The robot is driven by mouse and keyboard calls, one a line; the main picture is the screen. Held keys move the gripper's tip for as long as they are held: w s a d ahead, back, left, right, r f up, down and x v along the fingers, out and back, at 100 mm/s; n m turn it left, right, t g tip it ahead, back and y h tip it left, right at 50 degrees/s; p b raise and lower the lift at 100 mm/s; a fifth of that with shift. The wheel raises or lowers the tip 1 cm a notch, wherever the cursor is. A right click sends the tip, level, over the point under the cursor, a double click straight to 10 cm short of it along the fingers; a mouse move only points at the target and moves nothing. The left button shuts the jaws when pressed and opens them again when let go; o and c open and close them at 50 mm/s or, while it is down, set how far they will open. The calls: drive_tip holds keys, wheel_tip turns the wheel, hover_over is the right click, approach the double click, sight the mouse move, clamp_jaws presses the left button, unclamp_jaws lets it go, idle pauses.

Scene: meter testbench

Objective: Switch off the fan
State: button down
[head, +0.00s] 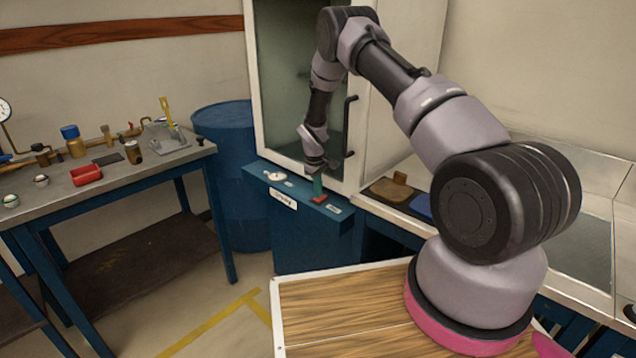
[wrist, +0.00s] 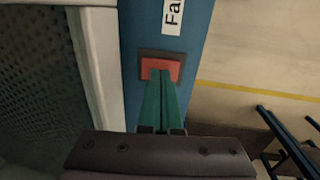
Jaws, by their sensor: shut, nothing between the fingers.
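The red switch (head: 319,199) sits on top of the blue panel (head: 300,222) in front of the cabinet. In the wrist view the switch (wrist: 173,70) is a red rocker in a dark frame, beside a white label (wrist: 173,12) starting "Fa". My gripper (head: 318,188) points down over the switch. Its green fingers (wrist: 160,78) are shut together, with nothing between them. The fingertips overlap the middle of the red rocker in the wrist view and hide part of it. I cannot tell whether they touch it. The fan itself is not clearly seen.
A glass-fronted cabinet with a black door handle (head: 349,128) stands right behind the panel. A round white dial or knob (head: 273,176) is on the panel's left. A blue barrel (head: 228,150) and a cluttered workbench (head: 110,176) stand to the left.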

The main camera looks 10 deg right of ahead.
wheel_tip(320, 180, up, 24)
drive_tip(key=s+a, duration=0.1)
drive_tip(key=a, duration=0.1)
drive_tip(key=shift+s+a, duration=0.2)
drive_tip(key=shift+s, duration=0.15)
drive_tip(key=shift+d+f, duration=0.1)
drive_tip(key=shift+f, duration=0.1)
